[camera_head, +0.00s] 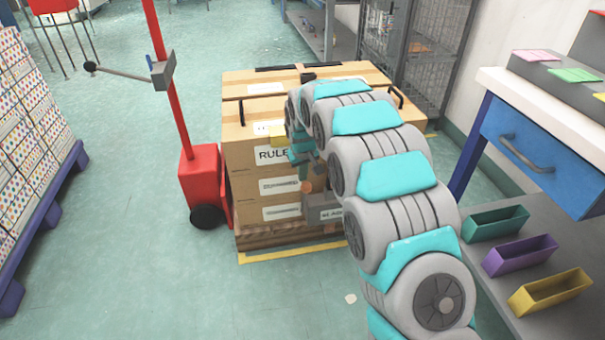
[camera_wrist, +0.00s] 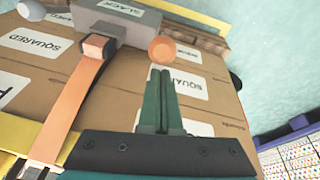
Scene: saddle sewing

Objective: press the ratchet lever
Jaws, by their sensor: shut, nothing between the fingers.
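A grey ratchet box (camera_wrist: 115,22) marked SLACK sits on the side of a strapped carton stack, and it also shows low on the stack in the head view (camera_head: 322,212). A round orange knob (camera_wrist: 162,50) sticks out beside the box and looks like the end of the ratchet lever; it also shows in the head view (camera_head: 306,187). The lever's shaft is not clear. My gripper (camera_wrist: 160,74) has its teal fingers together, empty, pointing at the knob. Its tips appear just short of the knob; contact cannot be told. My arm hides part of the stack.
An orange strap (camera_wrist: 72,115) runs along the cartons (camera_head: 255,185) to the ratchet area. A red post with a red base (camera_head: 200,170) stands left of the stack. A workbench with a blue drawer (camera_head: 545,150) and coloured bins is at right. The floor in front is clear.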

